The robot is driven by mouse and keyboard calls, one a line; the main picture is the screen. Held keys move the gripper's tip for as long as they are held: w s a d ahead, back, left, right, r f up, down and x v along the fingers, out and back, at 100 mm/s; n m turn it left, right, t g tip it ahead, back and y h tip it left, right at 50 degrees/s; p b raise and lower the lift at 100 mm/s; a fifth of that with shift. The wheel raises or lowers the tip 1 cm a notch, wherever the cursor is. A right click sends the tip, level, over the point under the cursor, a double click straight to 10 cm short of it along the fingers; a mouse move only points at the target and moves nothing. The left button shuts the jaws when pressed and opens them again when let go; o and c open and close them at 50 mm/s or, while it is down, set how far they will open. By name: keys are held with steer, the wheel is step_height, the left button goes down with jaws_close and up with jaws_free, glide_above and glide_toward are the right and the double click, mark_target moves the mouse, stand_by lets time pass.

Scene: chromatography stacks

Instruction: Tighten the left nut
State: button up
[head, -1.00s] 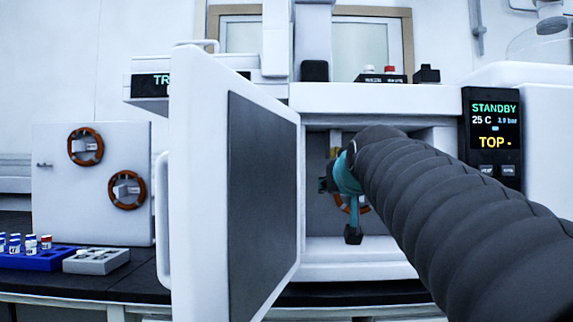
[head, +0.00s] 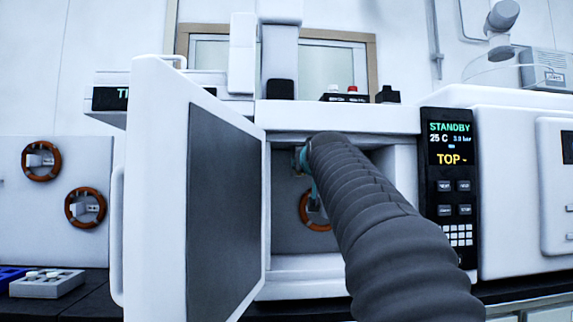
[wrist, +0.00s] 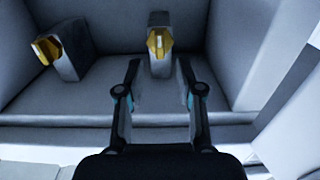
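In the wrist view two grey blocks stand inside the open oven compartment, each with a gold-yellow nut. The left nut (wrist: 46,50) is on the tilted-looking block at the left, outside my fingers. The other nut (wrist: 158,41) faces me straight ahead, beyond the gap between my fingertips. My gripper (wrist: 158,66) is open, with its two fingers apart and nothing visible held between them. In the head view my sleeved arm reaches into the compartment and hides most of the gripper and both nuts.
The white oven door (head: 165,190) stands open left of my arm. The compartment walls (wrist: 225,55) enclose the blocks. An orange coil (head: 315,211) hangs inside. The control panel (head: 450,190) reads STANDBY and TOP. A grey vial rack (head: 48,284) is at lower left.

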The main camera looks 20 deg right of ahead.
steer(key=x, duration=0.4)
steer(key=shift+w, duration=0.1)
jaws_close()
